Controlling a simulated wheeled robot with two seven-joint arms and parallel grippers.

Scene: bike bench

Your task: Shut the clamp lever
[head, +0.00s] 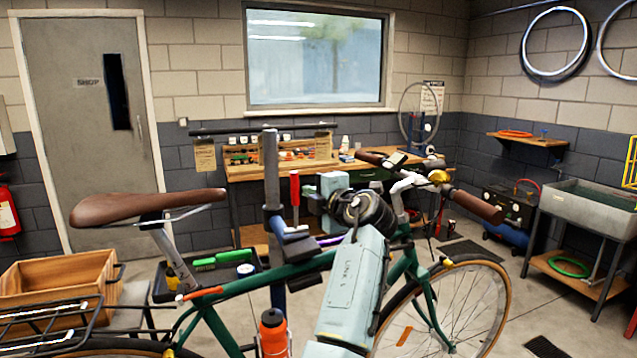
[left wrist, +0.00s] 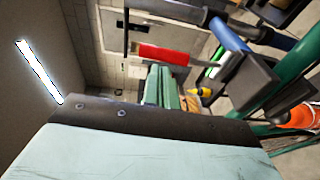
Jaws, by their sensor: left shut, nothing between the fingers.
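The clamp lever has a red handle (head: 295,188) that stands upright beside the grey post of the repair stand (head: 271,170). In the left wrist view the red handle (left wrist: 163,54) lies across the picture, just past my fingertips. The stand's dark clamp (head: 300,246) is around the green bike frame (head: 250,286); its jaws are partly hidden. My left gripper (head: 310,202) is just right of the red handle, with its fingers shut and empty; they also show in the left wrist view (left wrist: 160,72). I cannot tell whether they touch the handle. My right gripper is out of view.
An orange bottle (head: 273,332) is on the frame below the clamp. A workbench (head: 245,172) stands behind.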

